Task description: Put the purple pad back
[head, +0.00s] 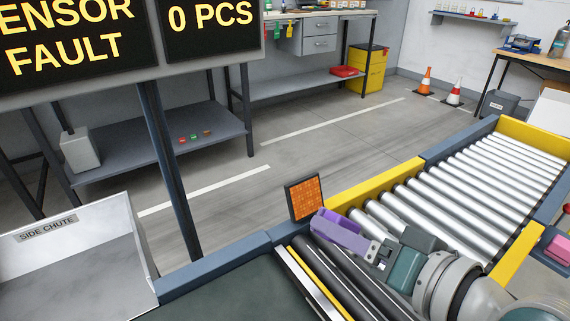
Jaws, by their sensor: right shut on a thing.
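The purple pad (338,233) is in my right gripper (373,250), which is shut on it over the dark rollers near the bottom middle of the head view. The far end of the pad is close to the lower right corner of an orange square reflector (305,197) in a dark frame, upright on the conveyor's far rail. I cannot tell whether they touch. My right arm comes in from the bottom right. My left gripper is not in view.
A roller conveyor (480,182) with yellow and blue-grey rails runs to the upper right. A pink block (559,243) is at the right edge. A display (70,45) reads "FAULT" and "0 PCS". A side chute (75,250) is at the left; the dark belt (245,297) looks empty.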

